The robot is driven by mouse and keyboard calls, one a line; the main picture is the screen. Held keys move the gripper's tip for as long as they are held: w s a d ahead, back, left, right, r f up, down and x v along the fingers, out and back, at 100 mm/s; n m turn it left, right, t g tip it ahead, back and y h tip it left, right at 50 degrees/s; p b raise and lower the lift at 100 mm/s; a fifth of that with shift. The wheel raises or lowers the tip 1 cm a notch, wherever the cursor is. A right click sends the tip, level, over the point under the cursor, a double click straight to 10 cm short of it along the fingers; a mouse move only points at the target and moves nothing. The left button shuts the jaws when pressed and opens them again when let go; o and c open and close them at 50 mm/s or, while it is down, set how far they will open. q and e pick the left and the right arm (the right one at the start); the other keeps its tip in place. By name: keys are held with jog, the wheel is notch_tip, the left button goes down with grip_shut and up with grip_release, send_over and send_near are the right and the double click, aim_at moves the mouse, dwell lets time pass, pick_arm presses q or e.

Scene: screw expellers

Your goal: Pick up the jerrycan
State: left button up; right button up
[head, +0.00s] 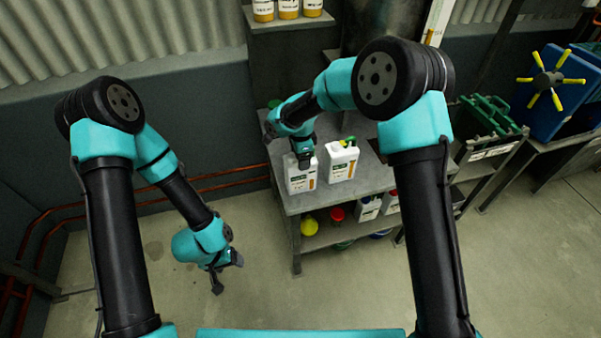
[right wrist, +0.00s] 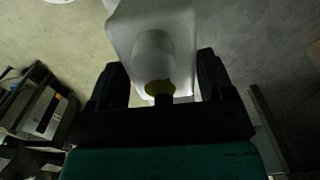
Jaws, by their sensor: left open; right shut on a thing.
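Two white jerrycans with labels show at the grey shelf unit in the head view. My right gripper (head: 305,160) is shut on the left jerrycan (head: 301,180) near its top. In the right wrist view the white jerrycan (right wrist: 152,28) sits between the two dark fingers, with a yellow cap (right wrist: 160,88) near the palm. I cannot tell whether its base touches the shelf top. The other jerrycan (head: 342,163) stands upright just to the right, with a green and yellow top. My left gripper (head: 228,276) is open and empty above the floor, left of the shelf.
The shelf unit (head: 297,228) holds a yellow item (head: 309,226), a red item (head: 337,214) and small white containers (head: 368,207) lower down. Orange pipes (head: 140,205) run along the wall at left. A green crate (head: 487,116) stands at right. The left floor is clear.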

jog(key=c, duration=1)
jog(key=shift+o, duration=0.2)
jog(key=shift+r, duration=0.1)
jog(key=shift+r, duration=1.75)
jog(key=s+r, duration=0.1)
jog(key=s, duration=1.5)
jog(key=shift+r, duration=0.15)
jog(key=shift+w+d, duration=0.1)
jog(key=w+d+f+n, duration=0.1)
jog(key=w+d+n, duration=0.3)
jog(key=d, duration=0.6)
jog(key=w+d+f+n, duration=0.1)
jog(key=w+d+n, duration=0.3)
jog(key=d, duration=0.7)
jog(key=shift+w+f+n, duration=0.4)
jog(key=shift+w, duration=0.15)
